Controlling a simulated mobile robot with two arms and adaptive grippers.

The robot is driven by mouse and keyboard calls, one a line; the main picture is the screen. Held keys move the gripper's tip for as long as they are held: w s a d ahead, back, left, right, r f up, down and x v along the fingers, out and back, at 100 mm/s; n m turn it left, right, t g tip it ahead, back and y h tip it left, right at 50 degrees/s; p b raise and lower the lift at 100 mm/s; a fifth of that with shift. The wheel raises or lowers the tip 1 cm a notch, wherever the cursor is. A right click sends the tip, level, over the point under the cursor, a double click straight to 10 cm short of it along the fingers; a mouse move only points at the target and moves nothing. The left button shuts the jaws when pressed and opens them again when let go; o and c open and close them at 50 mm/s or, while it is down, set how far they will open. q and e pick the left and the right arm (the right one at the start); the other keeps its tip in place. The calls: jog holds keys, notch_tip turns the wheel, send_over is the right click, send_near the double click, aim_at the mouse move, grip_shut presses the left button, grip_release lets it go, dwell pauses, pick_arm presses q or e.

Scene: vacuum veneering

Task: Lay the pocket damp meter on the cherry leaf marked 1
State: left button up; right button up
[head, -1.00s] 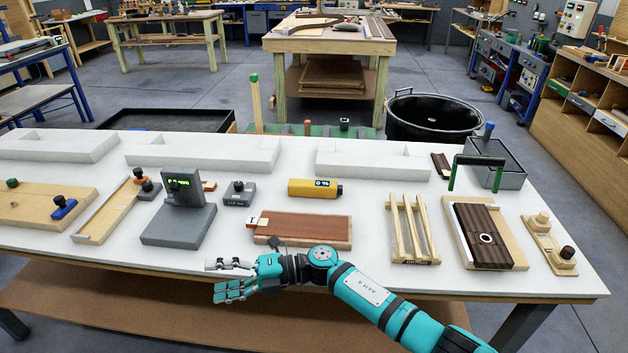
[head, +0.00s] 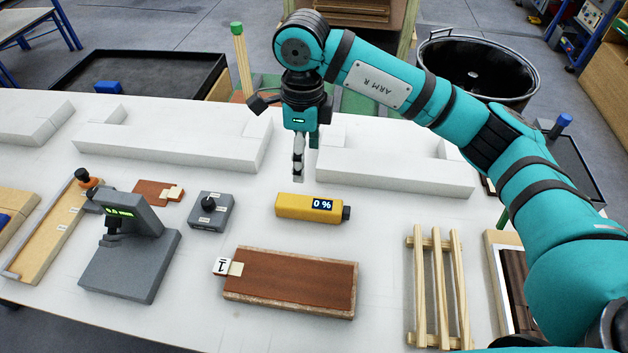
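The pocket damp meter (head: 295,206) is a yellow block with a dark end and a display reading 0 %. It lies flat on the white table behind the cherry leaf. The cherry leaf (head: 290,283) is a reddish-brown sheet on a slightly larger pale-edged board, with a white tag marked 1 (head: 221,266) at its left end. My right gripper (head: 299,178) points down, its fingertips just above and behind the meter in the picture, apart from it. Its fingers are seen nearly edge-on, so their opening is unclear. My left gripper is out of view.
A grey stand with a green display (head: 130,265) and a small grey block with a knob (head: 210,212) stand to the left. A slatted wooden rack (head: 435,290) stands right of the leaf. White blocks (head: 390,160) line the back. Bare table lies between meter and leaf.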

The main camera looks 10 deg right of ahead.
jog(key=p, duration=0.2)
send_over(309, 203)
notch_tip(309, 203, down, 5)
jog(key=f, duration=0.3)
jog(key=f+p, duration=0.1)
jog(key=f, duration=0.2)
jog(key=shift+a, duration=0.2)
jog(key=shift+f+p, duration=0.35)
jog(key=shift+f, duration=0.1)
jog(key=shift+s+f+p, duration=0.1)
jog(key=shift+f+p, duration=0.25)
jog(key=f, duration=0.1)
jog(key=f+p, duration=0.1)
jog(key=f, duration=0.1)
jog(key=shift+d+f, duration=0.2)
jog(key=shift+f, duration=0.45)
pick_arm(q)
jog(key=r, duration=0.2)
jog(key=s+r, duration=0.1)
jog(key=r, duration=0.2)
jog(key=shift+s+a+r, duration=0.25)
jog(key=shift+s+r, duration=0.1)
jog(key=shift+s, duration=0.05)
pick_arm(e)
jog(key=shift+c, duration=0.4)
